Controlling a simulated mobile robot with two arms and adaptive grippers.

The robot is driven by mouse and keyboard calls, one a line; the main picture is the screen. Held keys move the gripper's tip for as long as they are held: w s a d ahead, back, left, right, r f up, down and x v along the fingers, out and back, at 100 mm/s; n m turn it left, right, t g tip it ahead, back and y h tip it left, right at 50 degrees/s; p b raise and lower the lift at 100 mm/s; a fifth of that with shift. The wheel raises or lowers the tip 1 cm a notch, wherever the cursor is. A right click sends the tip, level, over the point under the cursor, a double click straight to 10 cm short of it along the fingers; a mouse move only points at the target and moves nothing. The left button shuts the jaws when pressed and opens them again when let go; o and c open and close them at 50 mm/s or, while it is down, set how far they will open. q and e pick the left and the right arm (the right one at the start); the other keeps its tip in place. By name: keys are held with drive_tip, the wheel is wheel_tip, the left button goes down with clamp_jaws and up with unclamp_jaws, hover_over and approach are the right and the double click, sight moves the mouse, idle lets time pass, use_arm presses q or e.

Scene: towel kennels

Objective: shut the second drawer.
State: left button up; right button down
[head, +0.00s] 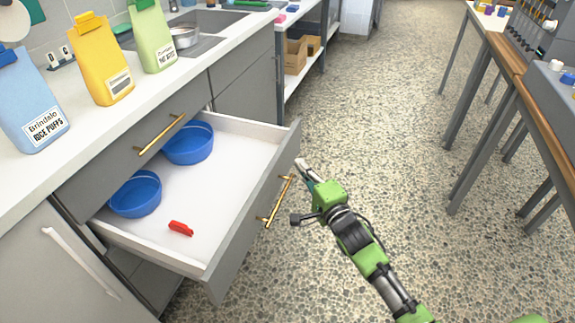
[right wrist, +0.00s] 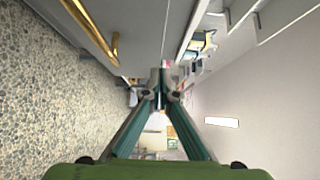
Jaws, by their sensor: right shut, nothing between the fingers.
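A grey-fronted drawer (head: 240,240) stands pulled well out below a shut drawer (head: 150,150) in the counter. Its gold handle (head: 279,202) is on the front face and also shows at the upper left of the right wrist view (right wrist: 97,30). Inside lie two blue bowls (head: 188,145) (head: 136,196) and a small red clip (head: 180,228). My right gripper (head: 302,166) is shut and empty, beside the far end of the drawer front, past the handle. In the right wrist view its fingertips (right wrist: 160,82) meet. I cannot tell whether they touch the drawer. My left gripper is not in view.
Blue, yellow and green food bags (head: 102,62) stand on the white counter (head: 85,128). A shelf unit (head: 303,45) with cardboard boxes stands beyond. Tables (head: 510,62) line the right side. The speckled floor (head: 385,130) between is clear.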

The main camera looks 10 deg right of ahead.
sight(281, 155)
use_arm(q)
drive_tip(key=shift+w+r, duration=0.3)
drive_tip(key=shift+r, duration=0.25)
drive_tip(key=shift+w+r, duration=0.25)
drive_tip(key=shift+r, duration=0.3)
use_arm(e)
drive_tip(key=shift+w+a, duration=0.65)
drive_tip(key=shift+a, duration=0.2)
drive_tip(key=shift+w+a, duration=0.65)
drive_tip(key=shift+a, duration=0.2)
use_arm(q)
drive_tip(key=shift+b, duration=0.3)
use_arm(e)
drive_tip(key=shift+a, duration=0.1)
